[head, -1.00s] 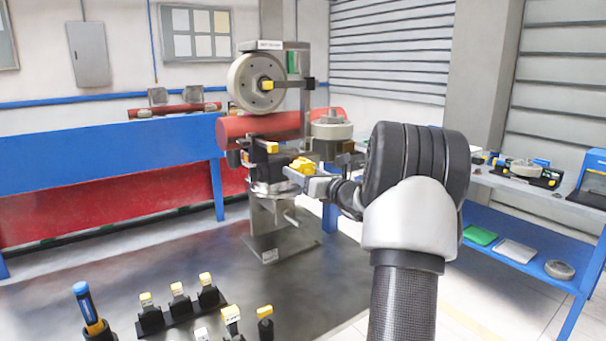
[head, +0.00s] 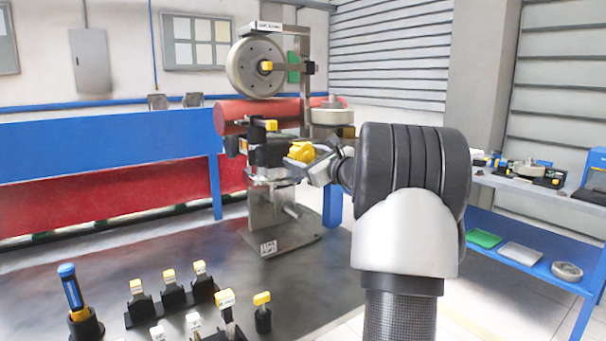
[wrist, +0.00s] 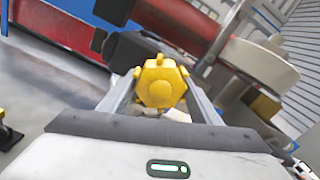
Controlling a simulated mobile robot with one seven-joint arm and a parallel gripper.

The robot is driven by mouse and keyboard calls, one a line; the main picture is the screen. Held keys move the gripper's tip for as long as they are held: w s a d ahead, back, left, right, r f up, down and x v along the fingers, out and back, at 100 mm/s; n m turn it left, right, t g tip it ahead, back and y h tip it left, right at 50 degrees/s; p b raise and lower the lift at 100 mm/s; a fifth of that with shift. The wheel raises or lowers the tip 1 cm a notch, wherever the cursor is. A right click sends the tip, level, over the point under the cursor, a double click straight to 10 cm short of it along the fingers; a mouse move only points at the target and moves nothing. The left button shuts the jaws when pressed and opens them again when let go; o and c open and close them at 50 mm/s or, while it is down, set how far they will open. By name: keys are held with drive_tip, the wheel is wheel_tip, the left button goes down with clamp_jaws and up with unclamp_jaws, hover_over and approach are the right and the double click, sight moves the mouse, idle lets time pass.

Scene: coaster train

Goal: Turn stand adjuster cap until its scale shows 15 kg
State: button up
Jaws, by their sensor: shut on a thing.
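The yellow adjuster cap (head: 301,152) is a lobed knob on the stand. In the wrist view the cap (wrist: 160,84) sits centred between the two grey fingers. My gripper (head: 306,158) is shut on it, with one finger on each side; it fills the middle of the wrist view (wrist: 160,100). The grey metal stand (head: 275,215) rises from the dark floor plate behind my gripper. I cannot make out a scale or any reading on it in either view.
The stand carries a large grey wheel (head: 255,67) and a red roller (head: 262,115) close above my gripper. Yellow-topped tools (head: 172,290) stand on the dark surface at the front left. A blue-legged table (head: 520,250) is at the right.

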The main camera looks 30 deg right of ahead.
drive_tip(key=n+b, duration=0.2)
drive_tip(key=b, duration=0.1)
drive_tip(key=n+b, duration=0.2)
drive_tip(key=b, duration=0.1)
drive_tip(key=shift+d+f+n, duration=0.1)
drive_tip(key=shift+f+n, duration=0.1)
drive_tip(key=shift+n, duration=0.2)
drive_tip(key=shift+r+n+b, duration=0.1)
drive_tip(key=shift+n+b, duration=0.4)
drive_tip(key=shift+b, duration=0.15)
drive_tip(key=shift+r, duration=0.1)
drive_tip(key=o, duration=1)
drive_tip(key=shift+o, duration=0.2)
drive_tip(key=s, duration=1.7)
drive_tip(key=shift+s, duration=0.25)
